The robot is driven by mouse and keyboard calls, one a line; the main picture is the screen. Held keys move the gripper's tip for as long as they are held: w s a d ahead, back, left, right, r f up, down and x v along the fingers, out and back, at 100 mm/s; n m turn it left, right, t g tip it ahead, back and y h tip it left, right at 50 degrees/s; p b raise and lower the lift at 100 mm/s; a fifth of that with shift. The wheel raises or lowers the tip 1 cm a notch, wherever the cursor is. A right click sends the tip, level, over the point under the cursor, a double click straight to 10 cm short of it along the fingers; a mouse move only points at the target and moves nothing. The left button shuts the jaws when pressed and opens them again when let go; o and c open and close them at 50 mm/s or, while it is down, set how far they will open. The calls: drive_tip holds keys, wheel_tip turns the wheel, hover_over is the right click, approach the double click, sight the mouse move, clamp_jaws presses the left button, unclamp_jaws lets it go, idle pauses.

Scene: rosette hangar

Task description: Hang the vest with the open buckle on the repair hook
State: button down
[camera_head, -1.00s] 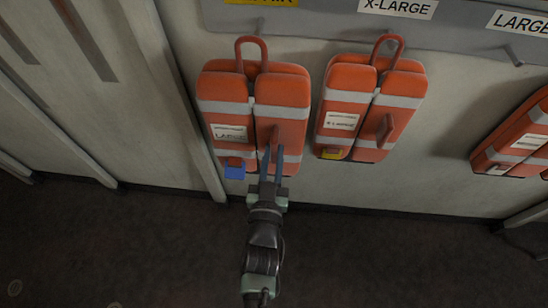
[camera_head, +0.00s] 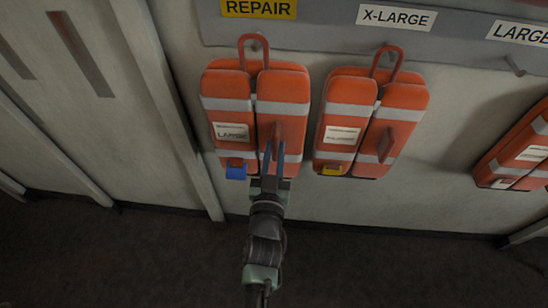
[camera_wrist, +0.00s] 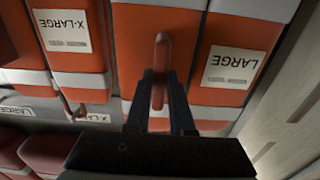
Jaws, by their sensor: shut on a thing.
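An orange vest (camera_head: 283,88) with grey bands, a LARGE tag and a blue buckle (camera_head: 236,172) is in front of the wall under the yellow REPAIR sign (camera_head: 259,8). The buckle is too small to tell open or closed. My gripper (camera_head: 272,148) is shut on the raised grip tab (camera_wrist: 160,70) on the vest's front. The vest hangs upright. Its top loop (camera_head: 242,42) is level with the repair hook (camera_head: 257,46), which shows through the loop. I cannot tell whether the loop is over the hook or in front of it.
A second orange vest (camera_head: 404,95) with an X-LARGE tag and yellow buckle hangs close on the right under the X-LARGE sign (camera_head: 396,17). A third vest (camera_head: 520,150) hangs at the far right, near an empty-looking hook (camera_head: 515,65). A wall post (camera_head: 170,100) stands on the left.

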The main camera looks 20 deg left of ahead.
drive_tip(key=shift+b+x, duration=0.9)
drive_tip(key=shift+x, duration=0.6)
drive_tip(key=shift+w+a+f+b, duration=0.1)
drive_tip(key=shift+w+f+b, duration=0.2)
drive_tip(key=shift+f+b, duration=0.25)
drive_tip(key=shift+w+a+f+b, duration=0.1)
drive_tip(key=shift+w+f+b, duration=0.25)
drive_tip(key=shift+b, duration=0.3)
drive_tip(key=shift+f, duration=0.1)
drive_tip(key=c, duration=0.7)
unclamp_jaws()
drive_tip(key=shift+s, duration=0.15)
drive_tip(key=shift+f, duration=0.45)
drive_tip(key=shift+s+d+r, duration=0.1)
drive_tip(key=shift+s+d, duration=0.05)
drive_tip(key=shift+s, duration=0.3)
drive_tip(key=p+v, duration=0.2)
drive_tip(key=v, duration=1)
